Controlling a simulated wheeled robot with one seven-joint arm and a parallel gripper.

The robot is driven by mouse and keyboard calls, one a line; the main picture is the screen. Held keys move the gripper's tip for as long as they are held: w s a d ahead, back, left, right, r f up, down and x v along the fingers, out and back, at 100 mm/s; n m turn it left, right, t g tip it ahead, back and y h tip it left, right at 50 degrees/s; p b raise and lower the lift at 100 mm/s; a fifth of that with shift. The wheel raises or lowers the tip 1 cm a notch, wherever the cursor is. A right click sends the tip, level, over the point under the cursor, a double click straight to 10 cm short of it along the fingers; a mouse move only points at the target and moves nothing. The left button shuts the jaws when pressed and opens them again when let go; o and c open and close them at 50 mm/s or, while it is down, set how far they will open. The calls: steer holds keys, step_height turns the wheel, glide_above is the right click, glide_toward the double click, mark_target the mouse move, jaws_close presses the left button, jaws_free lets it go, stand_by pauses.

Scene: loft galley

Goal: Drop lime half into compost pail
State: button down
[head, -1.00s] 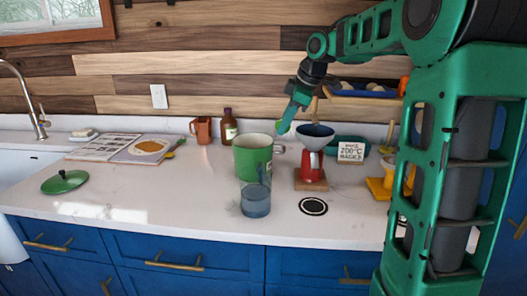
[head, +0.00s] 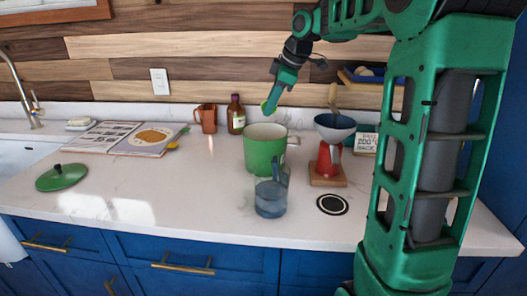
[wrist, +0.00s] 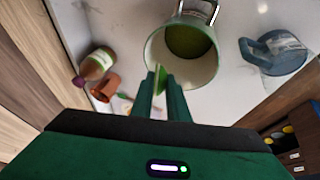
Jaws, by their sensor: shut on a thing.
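The green compost pail (head: 262,158) stands open on the counter, its lid off. In the wrist view the pail (wrist: 151,50) shows its pale inner wall and a green inside. My gripper (head: 268,106) is shut on the lime half (head: 264,107), above the pail's rim and toward its back edge in the head view. In the wrist view the lime half (wrist: 161,76) shows as a sliver of bright green between my fingers (wrist: 166,88), overlapping the pail's near rim. Most of it is hidden by the fingers.
A clear blue pitcher (head: 270,199) stands just in front of the pail. A red pour-over stand with a funnel (head: 335,122) is to the right. A brown bottle (head: 236,117) and copper mug (head: 207,117) stand behind left. The green lid (head: 62,178) lies far left.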

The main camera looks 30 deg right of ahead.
step_height(320, 180, down, 6)
stand_by(0.6)
steer(key=c, duration=1.6)
jaws_free()
steer(key=shift+c, duration=0.2)
steer(key=shift+d+r, duration=0.1)
steer(key=v, duration=1)
steer(key=shift+r, duration=0.2)
